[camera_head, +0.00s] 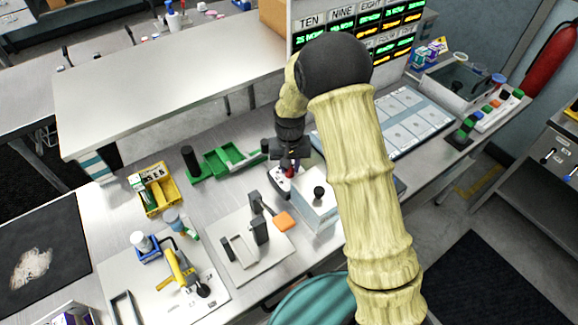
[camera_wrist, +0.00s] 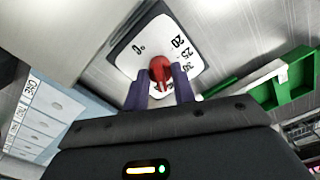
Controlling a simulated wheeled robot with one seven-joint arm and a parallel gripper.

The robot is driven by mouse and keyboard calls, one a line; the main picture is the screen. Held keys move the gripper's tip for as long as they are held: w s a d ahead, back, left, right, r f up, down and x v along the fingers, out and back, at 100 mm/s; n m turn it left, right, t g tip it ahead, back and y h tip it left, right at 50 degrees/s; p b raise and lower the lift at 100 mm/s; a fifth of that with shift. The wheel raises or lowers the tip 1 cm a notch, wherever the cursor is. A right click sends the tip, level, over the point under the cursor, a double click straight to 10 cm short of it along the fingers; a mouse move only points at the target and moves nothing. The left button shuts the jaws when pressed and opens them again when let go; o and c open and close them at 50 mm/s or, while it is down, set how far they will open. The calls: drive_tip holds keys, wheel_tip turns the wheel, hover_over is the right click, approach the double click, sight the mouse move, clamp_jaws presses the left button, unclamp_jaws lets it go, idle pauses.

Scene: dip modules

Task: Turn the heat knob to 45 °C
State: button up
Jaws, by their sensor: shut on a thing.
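The red heat knob (camera_wrist: 160,70) sits on a white dial plate (camera_wrist: 128,62) in the wrist view. The printed marks 0, 20, 25 and 30 show around it; the part of the scale behind my fingers is hidden. My gripper (camera_wrist: 160,88) has its two dark purple fingers on either side of the knob, shut on it. A ridge of the knob shows between the fingers, but I cannot read its setting. In the head view my gripper (camera_head: 289,168) points down at the dial unit (camera_head: 277,187), and the knob is mostly covered.
A pale box with a black ball-topped lever (camera_head: 318,192) stands close to the right of the dial. A green tray (camera_head: 230,160) lies to its left. A grey plate with upright dark blocks (camera_head: 248,255) and an orange piece (camera_head: 285,221) are in front.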

drive_tip(key=shift+s+f+m, duration=0.1)
drive_tip(key=shift+s+m, duration=0.1)
drive_tip(key=shift+m, duration=1.5)
drive_tip(key=o, duration=1)
drive_tip(key=shift+w, duration=0.1)
drive_tip(key=shift+r, duration=0.7)
wheel_tip(320, 180, up, 16)
drive_tip(key=b, duration=0.2)
